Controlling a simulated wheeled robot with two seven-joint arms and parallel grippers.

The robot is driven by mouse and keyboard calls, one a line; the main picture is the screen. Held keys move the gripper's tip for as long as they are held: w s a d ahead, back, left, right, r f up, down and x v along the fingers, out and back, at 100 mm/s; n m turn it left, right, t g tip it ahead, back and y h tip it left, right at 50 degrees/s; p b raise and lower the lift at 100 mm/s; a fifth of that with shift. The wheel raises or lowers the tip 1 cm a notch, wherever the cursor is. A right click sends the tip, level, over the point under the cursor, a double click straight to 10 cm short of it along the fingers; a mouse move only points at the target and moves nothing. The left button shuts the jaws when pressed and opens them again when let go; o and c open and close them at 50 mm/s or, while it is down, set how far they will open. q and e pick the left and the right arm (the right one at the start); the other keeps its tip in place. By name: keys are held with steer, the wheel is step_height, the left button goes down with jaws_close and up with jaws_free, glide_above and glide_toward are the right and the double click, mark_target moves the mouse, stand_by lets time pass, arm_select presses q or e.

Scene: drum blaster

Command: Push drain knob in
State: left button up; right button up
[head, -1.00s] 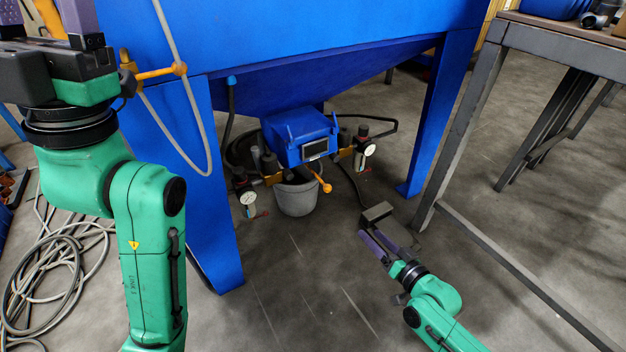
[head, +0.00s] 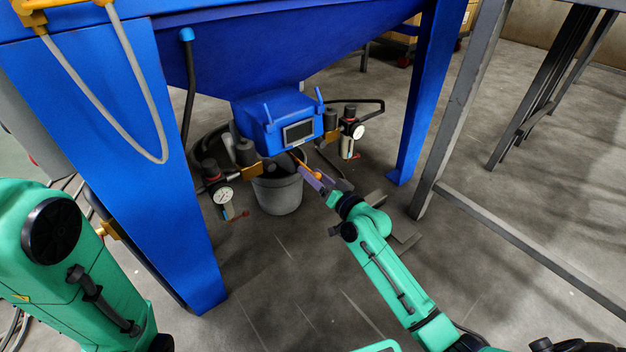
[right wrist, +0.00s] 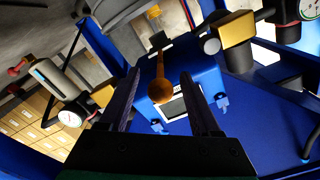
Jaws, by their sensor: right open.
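The orange drain knob (head: 317,175) is on a thin orange rod under the blue box (head: 283,122) of the hopper, above a grey bucket (head: 279,196). My right gripper (head: 312,178) is at the knob, its purple fingers pointing up and left toward the box. In the right wrist view the knob's round orange end (right wrist: 160,90) lies between the two open fingers of the right gripper (right wrist: 162,86). Whether a finger touches it I cannot tell. My left gripper is out of view; only its arm shows at the left.
Pressure gauges with valves hang on both sides of the box, left (head: 222,196) and right (head: 357,131). A blue hopper leg (head: 185,200) stands at left, another (head: 420,100) at right. A grey metal table frame (head: 455,110) stands farther right. The front floor is open.

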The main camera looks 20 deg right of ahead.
steer(key=shift+w+a, duration=0.1)
steer(key=shift+w, duration=0.1)
jaws_close()
stand_by(1.3)
